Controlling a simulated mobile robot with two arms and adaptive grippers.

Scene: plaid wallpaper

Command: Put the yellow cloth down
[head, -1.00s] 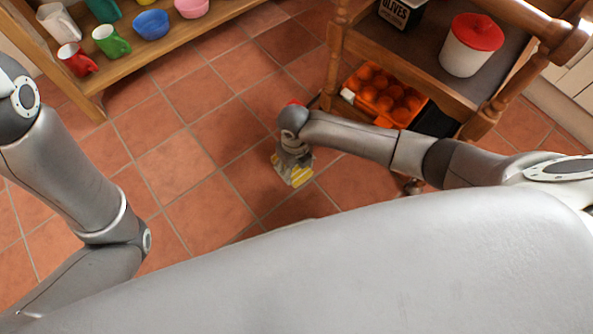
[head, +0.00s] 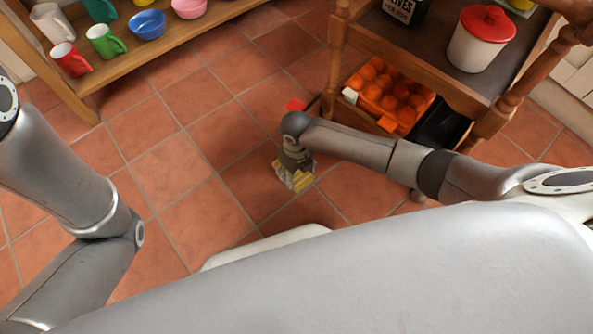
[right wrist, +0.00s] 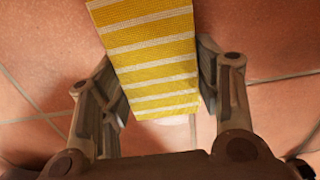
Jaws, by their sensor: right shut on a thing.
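The yellow cloth (right wrist: 150,55) has white stripes and sits between the fingers of my right gripper (right wrist: 160,95) in the right wrist view. In the head view, my right gripper (head: 294,180) points down over the tiled floor, shut on the cloth. Only a small yellow part of the cloth (head: 301,181) shows there, partly hidden by the gripper. I cannot tell how high above the floor it is. My left arm shows at the left of the head view, but its gripper is out of view.
A wooden cart (head: 455,95) at the right holds a red-lidded white canister (head: 474,52), an olives tin (head: 405,8) and, lower down, an orange crate (head: 358,82) of round orange things. A low wooden shelf (head: 180,45) at upper left holds cups and bowls.

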